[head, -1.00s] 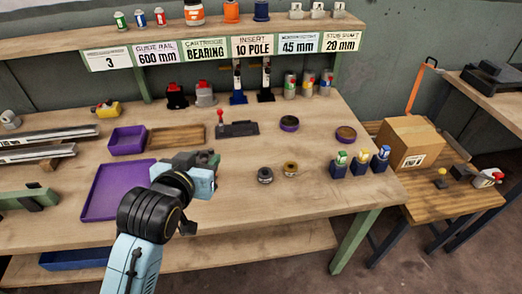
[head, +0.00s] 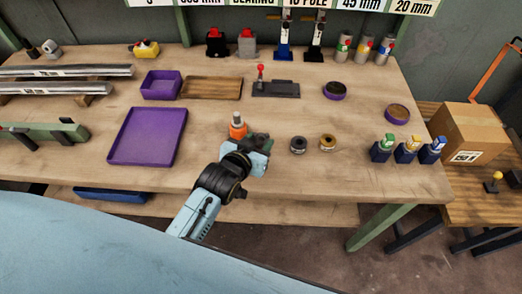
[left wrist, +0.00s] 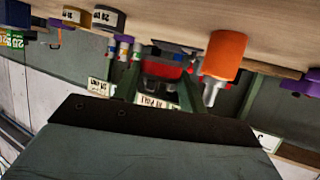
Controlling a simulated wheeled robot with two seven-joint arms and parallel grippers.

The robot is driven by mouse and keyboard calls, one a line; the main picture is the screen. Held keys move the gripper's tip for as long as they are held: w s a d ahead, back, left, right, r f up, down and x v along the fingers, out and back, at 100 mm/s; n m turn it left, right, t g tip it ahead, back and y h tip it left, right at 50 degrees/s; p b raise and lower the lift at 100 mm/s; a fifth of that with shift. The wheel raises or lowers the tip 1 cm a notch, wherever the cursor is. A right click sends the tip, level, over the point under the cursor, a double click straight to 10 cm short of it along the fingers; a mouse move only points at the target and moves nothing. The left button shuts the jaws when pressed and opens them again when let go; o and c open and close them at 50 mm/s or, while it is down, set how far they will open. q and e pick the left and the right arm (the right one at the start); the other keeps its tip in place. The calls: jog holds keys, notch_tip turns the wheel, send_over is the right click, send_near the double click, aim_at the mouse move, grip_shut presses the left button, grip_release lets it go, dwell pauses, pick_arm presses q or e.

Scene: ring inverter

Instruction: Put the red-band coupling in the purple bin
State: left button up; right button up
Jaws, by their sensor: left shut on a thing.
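My left gripper (head: 262,143) is above the front middle of the table, right of a wide purple tray (head: 148,137). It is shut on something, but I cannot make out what. An orange cylinder with a grey top (head: 238,130) shows just behind it; in the left wrist view this orange cylinder (left wrist: 226,52) is right of centre, and I cannot tell whether the gripper touches it. A smaller, deeper purple bin (head: 160,87) stands behind the tray and looks empty. I cannot pick out a red band on any coupling. The right gripper is out of view.
Two dark rings, one grey-banded (head: 297,145) and one gold-banded (head: 327,142), lie right of the gripper. A black fixture with a red knob (head: 275,89) and a wooden tray (head: 211,88) lie behind. Blue holders (head: 407,151) stand right. The purple tray is empty.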

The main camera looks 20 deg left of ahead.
pick_arm(q)
jog(key=shift+w+f+b, duration=0.1)
jog(key=shift+f+b, duration=0.45)
jog(key=shift+f, duration=1.8)
jog(key=shift+f, duration=0.1)
jog(key=o, duration=1.1)
jog(key=shift+f, duration=0.1)
jog(key=shift+o, duration=0.2)
